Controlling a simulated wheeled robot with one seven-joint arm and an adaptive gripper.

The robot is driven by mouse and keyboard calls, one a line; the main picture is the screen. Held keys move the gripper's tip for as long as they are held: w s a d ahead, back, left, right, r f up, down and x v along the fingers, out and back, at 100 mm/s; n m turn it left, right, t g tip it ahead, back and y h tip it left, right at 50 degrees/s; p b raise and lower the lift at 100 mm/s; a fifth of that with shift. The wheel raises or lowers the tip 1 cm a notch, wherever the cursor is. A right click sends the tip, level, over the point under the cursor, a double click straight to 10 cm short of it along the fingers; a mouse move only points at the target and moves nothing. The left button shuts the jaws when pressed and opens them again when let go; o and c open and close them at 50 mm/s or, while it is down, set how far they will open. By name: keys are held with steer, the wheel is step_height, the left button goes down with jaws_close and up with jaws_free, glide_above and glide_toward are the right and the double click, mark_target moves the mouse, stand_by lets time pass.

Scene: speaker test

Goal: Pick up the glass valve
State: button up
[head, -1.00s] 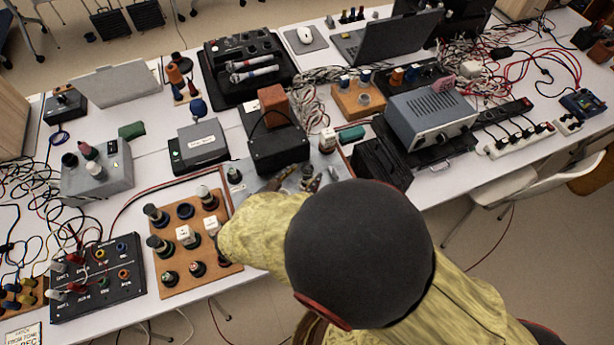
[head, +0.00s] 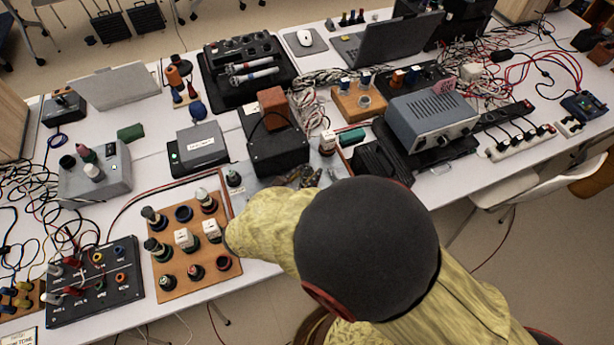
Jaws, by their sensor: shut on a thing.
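My gripper (head: 301,176) is low over the grey panel at the front middle of the table, just in front of the black box. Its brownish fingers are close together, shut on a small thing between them. That thing is mostly hidden by the fingers and my yellow-sleeved arm, so I cannot make out the glass valve clearly. A small upright piece with a pale top (head: 328,142) stands behind and right of the fingers.
An orange board (head: 215,280) with several upright pieces and rings lies left of my arm. A black box (head: 278,152) with a brown block (head: 272,102) stands close behind the gripper. A grey metal unit (head: 432,112) is at right. Cables clutter the table.

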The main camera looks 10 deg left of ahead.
jaws_close()
